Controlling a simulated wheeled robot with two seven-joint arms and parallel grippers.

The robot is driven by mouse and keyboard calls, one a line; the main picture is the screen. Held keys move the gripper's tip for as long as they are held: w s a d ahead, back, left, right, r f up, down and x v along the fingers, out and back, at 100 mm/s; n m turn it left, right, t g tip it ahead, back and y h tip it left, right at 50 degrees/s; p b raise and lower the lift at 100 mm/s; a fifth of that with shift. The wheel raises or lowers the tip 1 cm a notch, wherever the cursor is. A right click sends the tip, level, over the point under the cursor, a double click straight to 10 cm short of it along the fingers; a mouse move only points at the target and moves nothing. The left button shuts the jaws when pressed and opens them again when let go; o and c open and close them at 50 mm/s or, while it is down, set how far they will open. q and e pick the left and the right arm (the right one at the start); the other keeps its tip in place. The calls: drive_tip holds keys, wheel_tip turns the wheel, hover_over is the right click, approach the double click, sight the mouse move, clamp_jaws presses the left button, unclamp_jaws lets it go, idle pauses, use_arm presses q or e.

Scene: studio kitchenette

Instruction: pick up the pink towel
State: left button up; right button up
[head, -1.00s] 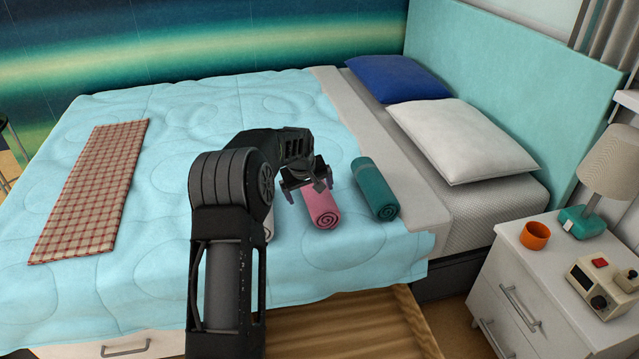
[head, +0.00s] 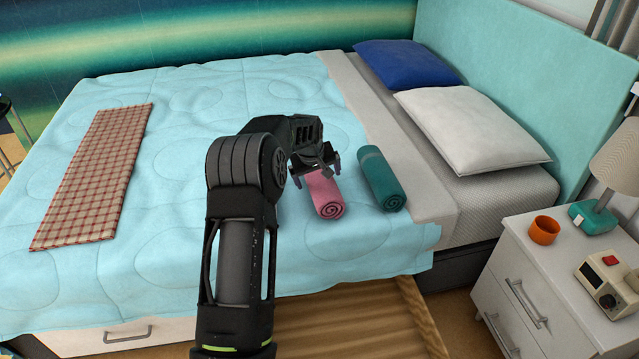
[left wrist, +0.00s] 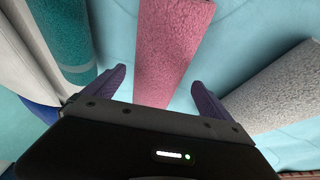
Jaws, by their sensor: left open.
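The rolled pink towel (head: 327,197) lies on the light blue bedspread, near the bed's front side. It also shows in the left wrist view (left wrist: 172,45), running up between my fingertips. My left gripper (head: 318,170) is open above the towel's far part, which the gripper partly hides in the head view. In the left wrist view the two purple fingers (left wrist: 160,88) stand apart, one on each side of the towel's near end, with nothing held. Whether they touch the towel cannot be told. My right gripper is not in view.
A rolled teal towel (head: 381,180) lies to the right of the pink one. In the left wrist view a grey-white roll (left wrist: 275,90) lies on the other side.

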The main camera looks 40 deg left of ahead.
use_arm(q)
drive_tip(key=x, duration=0.5)
drive_tip(key=shift+w+a, duration=0.15)
drive_tip(key=shift+a, duration=0.05)
drive_tip(key=shift+c, duration=0.3)
drive_tip(key=c, duration=1.4)
